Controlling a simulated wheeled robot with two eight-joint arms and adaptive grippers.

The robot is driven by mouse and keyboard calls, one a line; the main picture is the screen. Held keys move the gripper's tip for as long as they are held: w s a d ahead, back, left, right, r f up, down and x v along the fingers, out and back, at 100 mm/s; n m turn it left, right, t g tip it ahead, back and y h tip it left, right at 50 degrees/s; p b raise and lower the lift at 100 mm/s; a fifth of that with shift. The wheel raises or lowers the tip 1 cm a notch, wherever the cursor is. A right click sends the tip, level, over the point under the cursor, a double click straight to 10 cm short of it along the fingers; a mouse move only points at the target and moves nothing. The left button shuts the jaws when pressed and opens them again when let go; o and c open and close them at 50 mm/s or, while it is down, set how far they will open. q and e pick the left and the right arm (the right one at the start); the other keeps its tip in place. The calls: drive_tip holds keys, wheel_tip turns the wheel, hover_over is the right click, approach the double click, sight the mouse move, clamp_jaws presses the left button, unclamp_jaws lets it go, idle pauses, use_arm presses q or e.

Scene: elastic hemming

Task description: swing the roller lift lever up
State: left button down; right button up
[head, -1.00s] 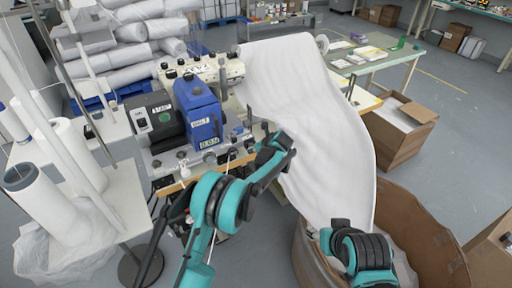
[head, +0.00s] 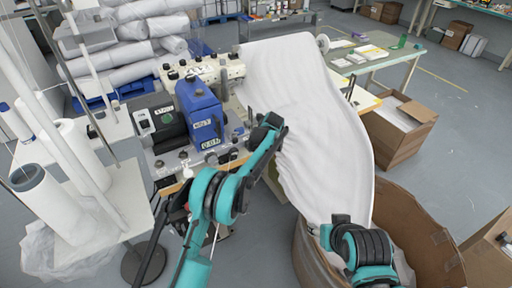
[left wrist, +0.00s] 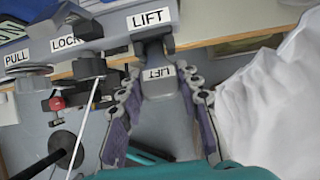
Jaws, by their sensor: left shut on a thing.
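The roller lift lever (left wrist: 160,84), a grey tab labelled LIFT, sits between the two fingers of my left gripper (left wrist: 162,98) in the left wrist view. The fingers are shut on it from both sides. A second LIFT label is on the machine body just above it. In the head view my left wrist is at the front right of the blue sewing machine (head: 200,108); the lever and fingertips are hard to make out there. My right wrist is at the lower right over the white fabric, and its fingertips are hidden.
White fabric (head: 310,120) hangs from the machine into a large cardboard bin (head: 435,235). PULL (left wrist: 28,72) and LOCK (left wrist: 90,66) knobs sit left of the lever. Thread cones (head: 50,205) stand at left.

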use_arm(q)
drive_tip(key=c, duration=1)
unclamp_jaws()
drive_tip(key=shift+c, duration=0.2)
drive_tip(key=v, duration=1.2)
